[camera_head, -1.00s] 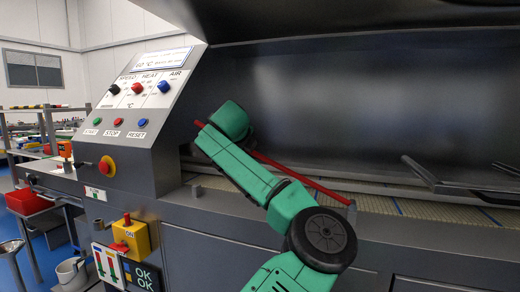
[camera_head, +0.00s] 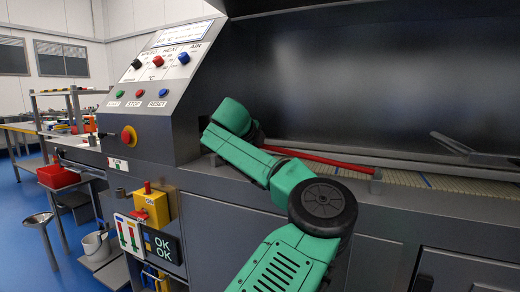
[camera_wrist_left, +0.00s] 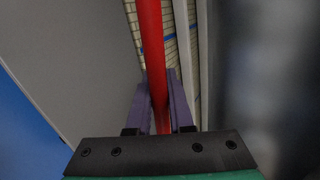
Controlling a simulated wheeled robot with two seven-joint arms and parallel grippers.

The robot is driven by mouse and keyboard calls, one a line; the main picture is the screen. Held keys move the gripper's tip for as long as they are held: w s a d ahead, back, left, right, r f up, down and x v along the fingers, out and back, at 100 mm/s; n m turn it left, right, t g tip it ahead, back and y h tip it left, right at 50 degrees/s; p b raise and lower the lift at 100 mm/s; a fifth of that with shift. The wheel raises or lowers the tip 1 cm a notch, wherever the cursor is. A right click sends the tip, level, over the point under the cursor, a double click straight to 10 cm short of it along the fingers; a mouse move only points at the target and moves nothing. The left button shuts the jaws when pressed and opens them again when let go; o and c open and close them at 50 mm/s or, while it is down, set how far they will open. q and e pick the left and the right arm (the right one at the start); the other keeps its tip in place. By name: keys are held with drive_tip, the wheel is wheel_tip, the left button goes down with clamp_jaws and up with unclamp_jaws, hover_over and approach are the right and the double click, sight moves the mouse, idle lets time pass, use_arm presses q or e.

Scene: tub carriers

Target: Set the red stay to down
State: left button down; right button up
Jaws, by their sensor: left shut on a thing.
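The red stay (camera_head: 320,160) is a long thin red rod in the head view. It runs at a shallow slope from behind my green arm down to a small grey bracket (camera_head: 376,183) on the machine's front ledge. In the left wrist view the stay (camera_wrist_left: 151,35) runs up between the purple fingers of my left gripper (camera_wrist_left: 156,88), which are shut around it. In the head view the fingers are hidden behind my arm. My right gripper is not in view.
The dark raised hood hangs above the open machine bed (camera_head: 405,178). A control panel (camera_head: 158,75) with knobs and a red stop button (camera_head: 129,138) stands left of my arm. A yellow switch box (camera_head: 152,206) is below it. A grey handle-like bar (camera_head: 465,150) is at right.

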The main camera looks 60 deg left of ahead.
use_arm(q)
drive_tip(key=shift+w, duration=0.15)
drive_tip(key=c, duration=0.9)
unclamp_jaws()
drive_tip(key=shift+o, duration=0.4)
drive_tip(key=shift+w, duration=0.1)
drive_tip(key=v, duration=1.4)
drive_tip(key=shift+d+b, duration=0.25)
drive_tip(key=shift+b, duration=0.05)
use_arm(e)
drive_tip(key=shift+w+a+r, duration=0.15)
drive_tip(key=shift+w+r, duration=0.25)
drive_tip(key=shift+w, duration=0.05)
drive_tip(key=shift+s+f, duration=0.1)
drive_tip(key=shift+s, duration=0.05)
